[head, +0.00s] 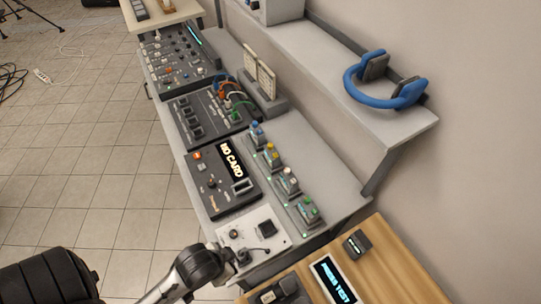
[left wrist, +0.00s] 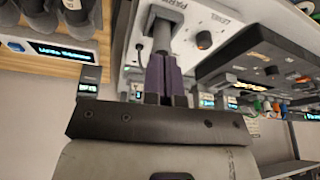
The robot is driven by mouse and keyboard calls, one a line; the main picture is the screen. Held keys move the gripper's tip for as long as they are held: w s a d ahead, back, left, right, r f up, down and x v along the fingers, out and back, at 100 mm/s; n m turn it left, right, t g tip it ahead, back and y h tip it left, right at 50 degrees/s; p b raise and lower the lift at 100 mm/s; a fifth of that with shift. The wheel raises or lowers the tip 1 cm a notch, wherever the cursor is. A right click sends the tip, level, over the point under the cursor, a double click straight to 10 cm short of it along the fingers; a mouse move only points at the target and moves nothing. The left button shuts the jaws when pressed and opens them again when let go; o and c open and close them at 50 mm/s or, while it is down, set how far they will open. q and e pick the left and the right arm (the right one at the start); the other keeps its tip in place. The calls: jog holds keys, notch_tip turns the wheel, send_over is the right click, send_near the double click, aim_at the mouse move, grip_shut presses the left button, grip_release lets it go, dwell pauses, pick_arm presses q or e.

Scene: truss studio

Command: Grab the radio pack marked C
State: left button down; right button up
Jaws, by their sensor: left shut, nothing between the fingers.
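Several small packs with coloured tops stand in a row of holders along the back of the console: blue (head: 257,133), yellow (head: 272,155), white (head: 289,180) and green (head: 308,211). I cannot read a letter on any, so I cannot tell which is C. Small lit displays (left wrist: 206,101) of that row show in the left wrist view. My left gripper (head: 241,258) is at the near end of the console, over the light grey panel (head: 262,218). In the left wrist view its dark fingers (left wrist: 161,75) are shut and empty, close to a grey post on that panel.
A black unit reading NO CARD (head: 220,178) lies beyond the panel, with patch and mixer units (head: 180,58) farther back. A wooden desk (head: 390,275) at bottom right holds a small dark box (head: 356,243) and a lit tablet (head: 333,281). Blue headphones (head: 385,85) rest on the wall shelf.

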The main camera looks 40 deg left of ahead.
pick_arm(q)
jog(key=c, duration=1.8)
grip_release()
jog(key=o, duration=1.8)
jog(key=shift+w, duration=0.1)
